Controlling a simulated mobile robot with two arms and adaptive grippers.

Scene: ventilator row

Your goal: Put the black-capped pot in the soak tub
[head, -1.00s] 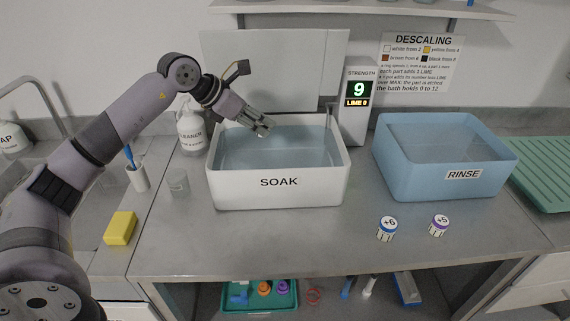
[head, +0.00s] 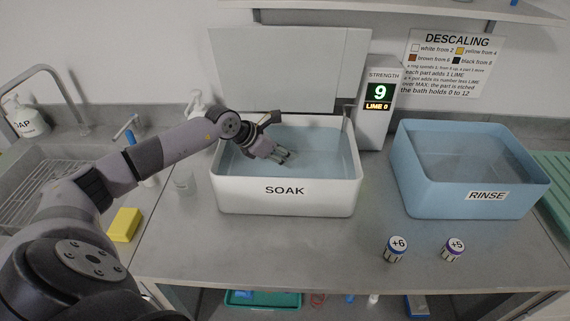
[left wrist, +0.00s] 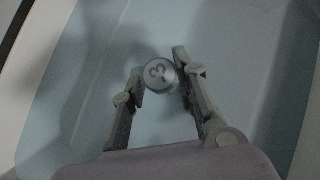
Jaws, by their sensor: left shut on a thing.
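The white soak tub (head: 232,198) stands on the steel counter and holds bluish liquid. My left gripper (head: 283,156) reaches into or just over it, pointing down and right. In the left wrist view, the fingers are shut on a round grey piece marked 3 (left wrist: 159,76), with the tub's pale blue inside below. The head view does not show this piece clearly. I cannot tell its depth against the liquid. Two small pots stand on the counter: a blue-ringed +6 pot (head: 396,250) and a purple-ringed +5 pot (head: 453,249). I see no clearly black cap. My right gripper is out of view.
The blue rinse tub (head: 525,205) stands to the right. The strength display (head: 379,95) between the tubs reads 9 and LIME 0. A yellow sponge (head: 124,224) lies at left beside the sink (head: 55,165). The front of the counter is mostly clear.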

